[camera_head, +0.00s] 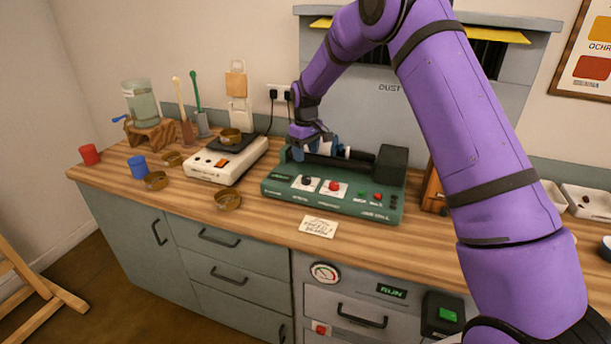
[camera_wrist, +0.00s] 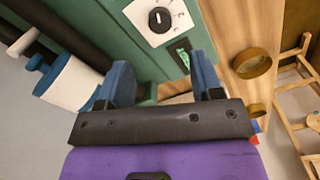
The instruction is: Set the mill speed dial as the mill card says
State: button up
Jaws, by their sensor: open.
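The green mill (camera_head: 290,190) stands on the wooden counter, with two small dials on white plates on its front. The left dial has a black knob (camera_head: 307,181); the right one has a red knob (camera_head: 334,186). In the wrist view the black dial (camera_wrist: 160,19) shows a white pointer mark and a few digits, too small to read surely. A handwritten card (camera_head: 318,227) lies on the counter in front of the mill; its writing is not legible. My gripper (camera_head: 309,148) is open and empty above the mill's left part, its blue fingers (camera_wrist: 163,82) apart from the dial.
A white cylinder with blue ends (camera_wrist: 75,80) is close to my left finger in the wrist view. A cream hot plate device (camera_head: 222,162) stands left of the mill, with a brass dish (camera_head: 228,199) in front. The counter front around the card is clear.

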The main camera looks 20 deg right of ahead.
aim_at(306, 177)
notch_tip(306, 177, down, 9)
jog(key=shift+f, duration=0.2)
dwell(0.3)
jog(key=c, duration=0.9)
